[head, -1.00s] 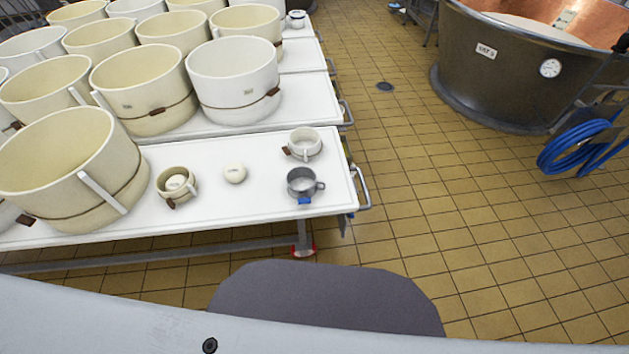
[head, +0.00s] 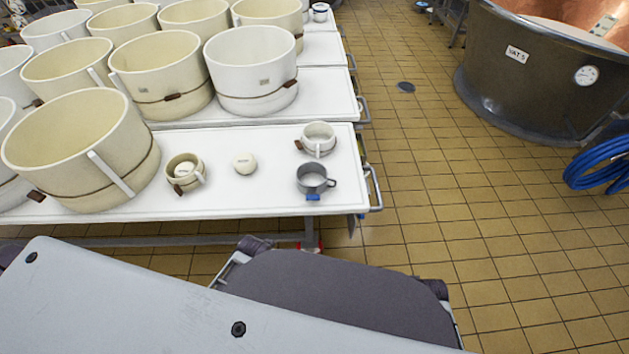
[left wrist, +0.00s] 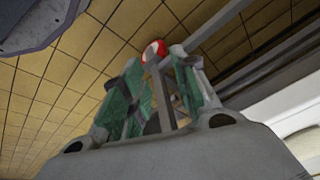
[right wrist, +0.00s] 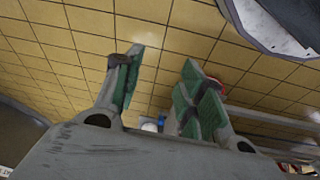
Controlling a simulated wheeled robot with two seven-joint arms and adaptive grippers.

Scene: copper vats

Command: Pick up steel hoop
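A small grey steel hoop (head: 313,178) with a side handle and a blue tag sits upright near the right front corner of the white table (head: 245,205). Neither gripper shows in the head view. My left gripper (left wrist: 160,62) is open and empty in the left wrist view, with floor tiles and a table leg beyond its green pads. My right gripper (right wrist: 162,60) is open and empty in the right wrist view, above tiled floor. The hoop cannot be made out in either wrist view.
A small cream hoop (head: 318,138) stands just behind the steel one. A white round piece (head: 245,163) and another small cream hoop (head: 185,172) lie to the left, before several large cream hoops. A metal rail (head: 375,188) edges the table.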

